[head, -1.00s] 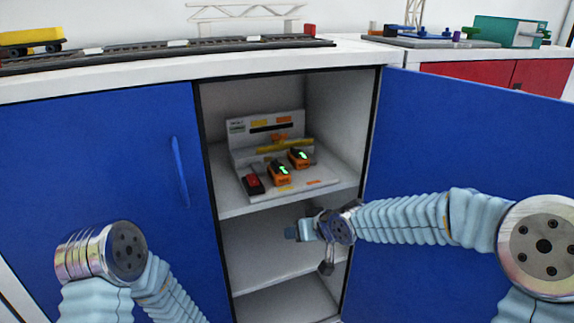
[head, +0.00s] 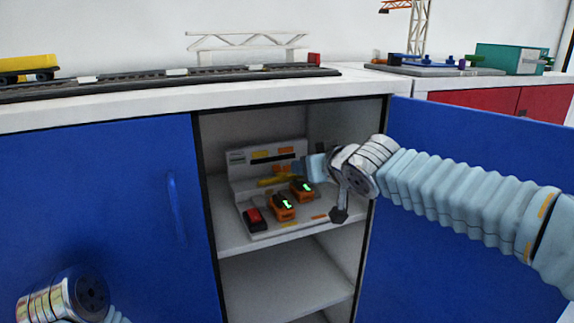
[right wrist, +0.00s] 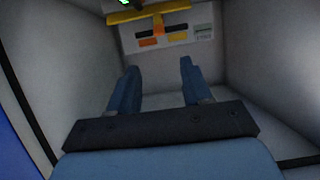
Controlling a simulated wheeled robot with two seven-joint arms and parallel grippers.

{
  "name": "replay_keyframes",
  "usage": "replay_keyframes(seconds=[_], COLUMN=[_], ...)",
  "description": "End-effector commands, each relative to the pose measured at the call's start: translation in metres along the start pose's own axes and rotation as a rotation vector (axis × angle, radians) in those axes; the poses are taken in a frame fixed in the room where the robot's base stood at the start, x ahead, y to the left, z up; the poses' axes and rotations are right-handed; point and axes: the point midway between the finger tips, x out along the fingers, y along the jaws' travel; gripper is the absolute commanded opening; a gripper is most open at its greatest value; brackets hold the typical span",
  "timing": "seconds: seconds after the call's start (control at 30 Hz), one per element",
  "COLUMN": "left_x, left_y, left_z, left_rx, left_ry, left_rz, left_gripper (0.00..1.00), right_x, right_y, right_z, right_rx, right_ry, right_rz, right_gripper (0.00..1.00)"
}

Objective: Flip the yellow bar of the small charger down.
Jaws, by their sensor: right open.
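The small charger (head: 240,188) stands on the upper shelf of the open cabinet, with a light grey base and back panel. Its yellow bar (head: 272,182) lies across the front of the back panel, behind two orange modules (head: 282,207) with green displays. The bar's right part is hidden near my gripper. In the right wrist view the yellow bar (right wrist: 138,15) is at the top, with an orange piece at its middle. My right gripper (head: 315,167) is at the charger's right side, and its open, empty fingers (right wrist: 158,78) point towards the panel. My left gripper is out of view.
The cabinet's side wall (head: 340,128) is close to my right gripper. A blue door (head: 440,130) stands open on the right. A red switch (head: 254,217) sits at the charger's front left. The lower shelf (head: 285,275) is empty.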

Motion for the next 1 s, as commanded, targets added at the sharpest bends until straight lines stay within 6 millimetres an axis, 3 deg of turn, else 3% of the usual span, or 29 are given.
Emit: replay_keyframes(seconds=[0.3, 0.53, 0.7, 1.0], left_x=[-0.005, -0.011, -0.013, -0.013], left_y=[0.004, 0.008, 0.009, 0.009], left_z=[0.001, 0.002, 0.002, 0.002], left_rx=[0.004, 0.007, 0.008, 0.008], left_ry=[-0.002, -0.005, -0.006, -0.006], left_rz=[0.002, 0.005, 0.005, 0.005], left_gripper=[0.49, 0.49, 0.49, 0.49], right_x=[0.071, 0.113, 0.126, 0.129], right_y=[-0.001, 0.000, 0.000, 0.000], right_z=[0.001, 0.001, 0.001, 0.002], right_rx=[0.000, -0.001, 0.001, 0.000], right_ry=[-0.006, -0.004, -0.003, -0.002], right_rz=[-0.002, -0.001, 0.000, -0.001], right_gripper=[0.49, 0.49, 0.49, 0.49])
